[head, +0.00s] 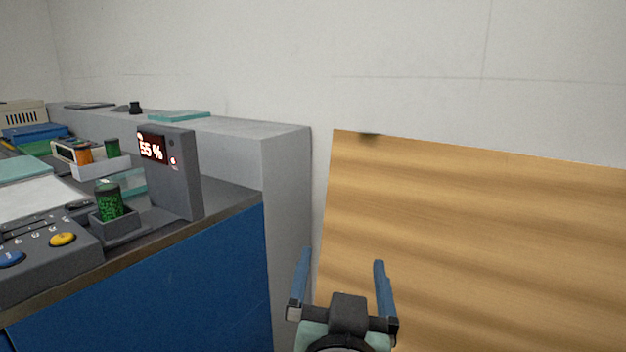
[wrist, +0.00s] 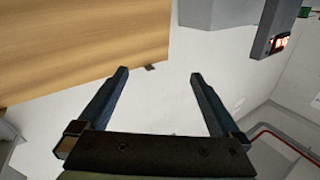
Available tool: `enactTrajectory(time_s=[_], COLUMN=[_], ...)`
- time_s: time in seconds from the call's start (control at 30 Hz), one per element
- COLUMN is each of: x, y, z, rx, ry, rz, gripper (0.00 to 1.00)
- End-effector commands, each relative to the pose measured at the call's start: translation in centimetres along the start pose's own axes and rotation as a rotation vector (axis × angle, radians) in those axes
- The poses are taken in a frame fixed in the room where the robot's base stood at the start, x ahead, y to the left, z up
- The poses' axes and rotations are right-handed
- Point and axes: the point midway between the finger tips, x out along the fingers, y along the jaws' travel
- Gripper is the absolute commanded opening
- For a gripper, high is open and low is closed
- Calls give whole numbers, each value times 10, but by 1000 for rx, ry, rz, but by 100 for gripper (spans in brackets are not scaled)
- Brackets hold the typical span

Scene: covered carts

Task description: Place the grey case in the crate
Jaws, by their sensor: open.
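My gripper (head: 342,257) is open and empty at the bottom of the head view, in front of a wooden panel and right of the blue-fronted counter. In the wrist view my gripper (wrist: 159,73) has its two fingers apart with nothing between them. I cannot make out a grey case for certain in either view. A cream slatted box (head: 22,115), perhaps a crate, stands at the far left back of the head view, far from my gripper.
The counter (head: 150,290) bears a grey display unit (head: 178,175) reading 55 %, a green-filled jar (head: 110,202) and a button panel (head: 45,245). A grey ledge (head: 225,132) runs behind. The large wooden panel (head: 480,240) fills the right. It also shows in the wrist view (wrist: 70,45).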

Motion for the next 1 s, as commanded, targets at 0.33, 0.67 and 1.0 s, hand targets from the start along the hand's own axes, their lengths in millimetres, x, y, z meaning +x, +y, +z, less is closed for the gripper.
enactTrajectory(time_s=[0.33,0.67,1.0], x=[-104,-124,-121], y=[-59,-64,-68], z=[-234,-254,-282], rx=[-100,-110,-110], ry=[688,767,763], rz=[-141,-150,-150], gripper=[100,100,100])
